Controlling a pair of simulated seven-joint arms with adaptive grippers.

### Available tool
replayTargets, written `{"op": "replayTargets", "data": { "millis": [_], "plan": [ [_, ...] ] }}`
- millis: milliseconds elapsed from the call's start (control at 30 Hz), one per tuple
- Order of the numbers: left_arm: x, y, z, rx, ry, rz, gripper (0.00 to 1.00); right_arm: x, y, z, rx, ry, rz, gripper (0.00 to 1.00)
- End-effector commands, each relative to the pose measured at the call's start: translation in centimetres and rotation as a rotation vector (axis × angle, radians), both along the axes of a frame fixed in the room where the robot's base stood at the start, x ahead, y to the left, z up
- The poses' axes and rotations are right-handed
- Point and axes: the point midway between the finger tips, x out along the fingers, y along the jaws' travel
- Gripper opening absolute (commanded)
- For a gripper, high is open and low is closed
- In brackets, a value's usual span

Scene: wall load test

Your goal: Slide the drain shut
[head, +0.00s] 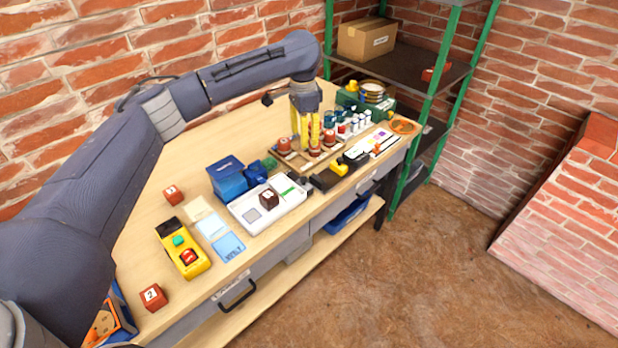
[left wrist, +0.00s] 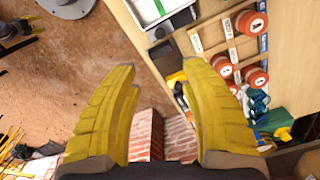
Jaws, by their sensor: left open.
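My left gripper (head: 313,135) points down over a wooden board (head: 290,160) that holds red numbered round weights (head: 285,145). Its yellow fingers are spread apart with nothing between them; they also show in the left wrist view (left wrist: 160,68). A yellow piece (head: 338,168) on a dark part lies at the table's front edge, just right of and below the gripper. In the left wrist view a yellow piece (left wrist: 177,78) shows beside a black block, near the right fingertip. I cannot tell for sure which part is the drain. My right gripper is not seen.
A white tray (head: 245,217) with a dark cube stands left of the board. Blue boxes (head: 228,180), a yellow device (head: 183,250) and loose red cubes (head: 153,297) lie further left. Small jars (head: 355,122) crowd the right. A green-framed shelf (head: 412,75) stands behind. The floor in front is clear.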

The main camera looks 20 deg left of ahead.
Motion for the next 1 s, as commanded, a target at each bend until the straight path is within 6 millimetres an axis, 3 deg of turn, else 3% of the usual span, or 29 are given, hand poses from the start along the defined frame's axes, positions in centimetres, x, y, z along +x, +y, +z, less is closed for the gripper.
{"op": "replayTargets", "data": {
  "millis": [133,267,1000],
  "plan": [
    [-0.2,0.6,-0.2,0.009,0.008,0.002,0.45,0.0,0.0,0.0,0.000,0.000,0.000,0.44],
    [-0.2,0.5,-1.8,0.008,0.009,0.003,0.45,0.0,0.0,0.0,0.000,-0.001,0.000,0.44],
    [-0.2,0.4,-14.4,0.007,0.008,0.002,0.45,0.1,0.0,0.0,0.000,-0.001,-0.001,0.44]
  ]
}}
